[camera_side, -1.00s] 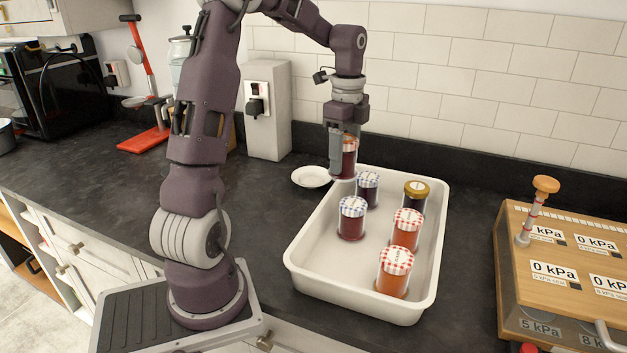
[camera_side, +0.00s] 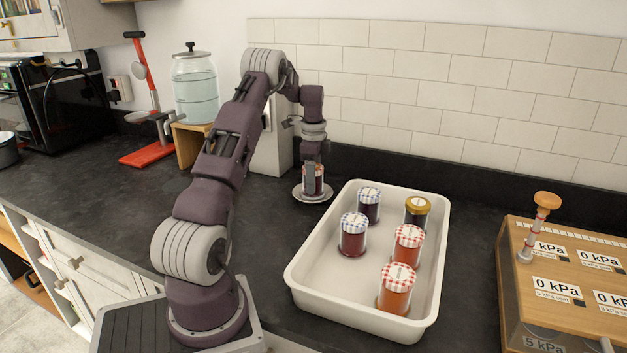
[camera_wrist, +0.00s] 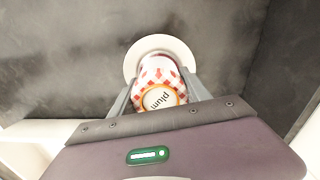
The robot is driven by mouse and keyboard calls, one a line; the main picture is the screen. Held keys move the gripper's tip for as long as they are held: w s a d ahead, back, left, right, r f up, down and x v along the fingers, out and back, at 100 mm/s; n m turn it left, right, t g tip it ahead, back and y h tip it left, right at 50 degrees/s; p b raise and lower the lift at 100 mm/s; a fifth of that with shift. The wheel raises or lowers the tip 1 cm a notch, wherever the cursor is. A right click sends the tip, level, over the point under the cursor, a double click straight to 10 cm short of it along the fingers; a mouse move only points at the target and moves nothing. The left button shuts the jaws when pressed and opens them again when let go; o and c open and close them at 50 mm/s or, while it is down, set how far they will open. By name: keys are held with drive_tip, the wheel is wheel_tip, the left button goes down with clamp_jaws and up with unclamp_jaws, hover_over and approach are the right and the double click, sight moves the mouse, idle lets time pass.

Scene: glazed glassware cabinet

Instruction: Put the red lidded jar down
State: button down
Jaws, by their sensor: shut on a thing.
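The red lidded jar (camera_side: 318,172) has a red-and-white checked lid and dark contents; its lid reads "plum" in the wrist view (camera_wrist: 157,97). My gripper (camera_side: 312,184) is shut on it, one finger on each side in the wrist view (camera_wrist: 158,92). The jar is upright over a small white saucer (camera_side: 299,196), which also shows beyond the jar in the wrist view (camera_wrist: 160,42). The jar's base is at the saucer's middle; I cannot tell whether it touches.
A white tray (camera_side: 330,300) right of the saucer holds several jars with blue-checked, red-checked and gold lids. A wooden box (camera_side: 560,235) with kPa labels stands at far right. A glass dispenser (camera_side: 195,90) and red stand (camera_side: 147,154) are at left. Counter left of the saucer is clear.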

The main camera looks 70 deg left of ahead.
drive_tip(key=shift+f, duration=0.2)
drive_tip(key=c, duration=0.5)
unclamp_jaws()
drive_tip(key=shift+f, duration=0.1)
